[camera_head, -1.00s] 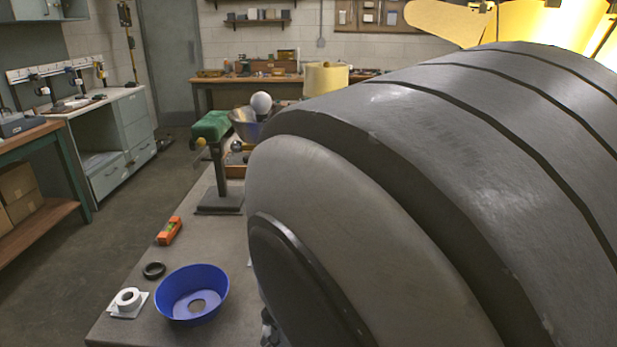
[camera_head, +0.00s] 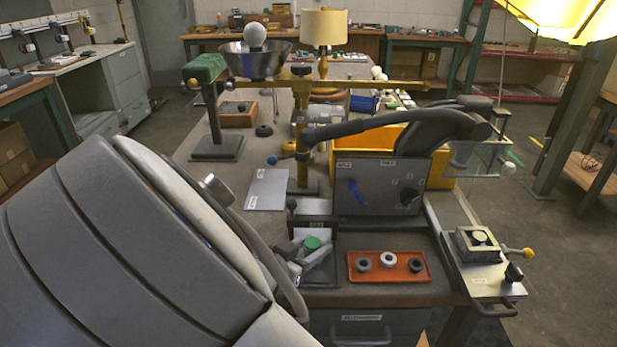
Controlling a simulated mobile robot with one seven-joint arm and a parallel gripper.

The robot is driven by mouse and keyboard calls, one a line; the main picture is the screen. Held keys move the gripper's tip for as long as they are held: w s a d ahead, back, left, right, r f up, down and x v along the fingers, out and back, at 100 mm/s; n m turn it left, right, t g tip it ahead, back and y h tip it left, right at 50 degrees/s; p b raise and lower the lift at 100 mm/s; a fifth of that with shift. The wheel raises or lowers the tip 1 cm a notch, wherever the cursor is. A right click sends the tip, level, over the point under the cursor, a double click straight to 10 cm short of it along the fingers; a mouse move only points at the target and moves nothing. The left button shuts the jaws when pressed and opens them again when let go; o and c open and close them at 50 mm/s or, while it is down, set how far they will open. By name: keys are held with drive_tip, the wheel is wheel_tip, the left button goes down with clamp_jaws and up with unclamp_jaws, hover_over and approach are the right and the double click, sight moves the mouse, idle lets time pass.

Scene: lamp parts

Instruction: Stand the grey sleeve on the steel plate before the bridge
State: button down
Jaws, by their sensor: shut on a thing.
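My gripper (camera_head: 302,264) shows small and partly hidden at the right edge of my arm, among grey parts by a small dark frame. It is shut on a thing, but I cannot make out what. A round green top (camera_head: 312,243) shows between the grey parts. I cannot pick out the grey sleeve for sure. A flat pale grey plate (camera_head: 267,190) with a small label lies on the bench, bare. A dark bridge-like frame (camera_head: 312,220) stands to its right, close behind my gripper.
An orange tray (camera_head: 388,279) holds two dark rings and one white ring. A grey panel with knobs (camera_head: 380,187) stands behind it. A clamp fixture (camera_head: 478,245) is at the right. A black hose-like arm (camera_head: 380,125) spans above. My own arm covers the lower left.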

drive_tip(key=shift+f, duration=0.15)
drive_tip(key=shift+c, duration=1.9)
unclamp_jaws()
